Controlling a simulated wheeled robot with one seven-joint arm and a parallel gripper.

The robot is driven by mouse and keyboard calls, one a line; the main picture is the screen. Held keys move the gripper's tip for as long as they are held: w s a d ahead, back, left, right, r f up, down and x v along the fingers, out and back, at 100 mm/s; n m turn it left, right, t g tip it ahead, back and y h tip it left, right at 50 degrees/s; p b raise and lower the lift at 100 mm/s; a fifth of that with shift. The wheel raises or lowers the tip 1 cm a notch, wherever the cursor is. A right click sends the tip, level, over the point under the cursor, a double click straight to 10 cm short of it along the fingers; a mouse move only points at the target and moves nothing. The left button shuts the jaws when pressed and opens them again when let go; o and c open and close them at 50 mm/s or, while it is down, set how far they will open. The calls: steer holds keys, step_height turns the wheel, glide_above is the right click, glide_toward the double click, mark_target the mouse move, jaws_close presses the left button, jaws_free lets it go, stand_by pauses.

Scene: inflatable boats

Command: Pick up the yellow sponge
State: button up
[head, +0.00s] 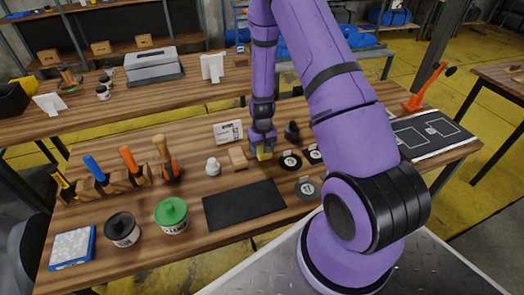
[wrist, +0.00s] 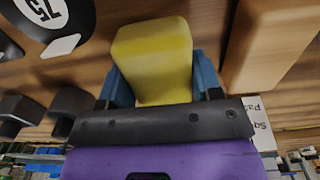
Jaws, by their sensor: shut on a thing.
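The yellow sponge (wrist: 153,55) is a block that fills the upper middle of the wrist view. My gripper (wrist: 155,85) has one blue finger on each side of it and is shut on it. In the head view, my gripper (head: 262,150) points down at the wooden workbench, with a small yellow part of the sponge (head: 264,155) showing under the fingers. Most of the sponge is hidden there by my gripper. I cannot tell whether the sponge touches the bench top.
A wooden block (head: 238,158) stands close left of my gripper, and round black discs (head: 290,161) lie close right. A dark mat (head: 244,205) lies in front. A white label card (head: 228,132) stands behind. Green (head: 171,214) and black-lidded (head: 122,229) tins stand front left.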

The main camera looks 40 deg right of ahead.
steer(key=shift+s+a+r, duration=0.15)
steer(key=shift+a+r, duration=0.15)
steer(key=shift+r, duration=0.25)
steer(key=shift+s+a+r, duration=0.15)
steer(key=shift+a+r, duration=0.1)
steer(key=shift+r, duration=0.25)
steer(key=s+a, duration=0.2)
steer(key=a, duration=0.2)
steer(key=s+a+r, duration=0.1)
steer(key=s+a, duration=0.1)
steer(key=a, duration=0.2)
steer(key=s+a, duration=0.3)
steer(key=a, duration=0.2)
steer(key=shift+r, duration=0.15)
steer(key=shift+o, duration=0.6)
steer(key=shift+s, duration=0.1)
steer(key=shift+c, duration=0.2)
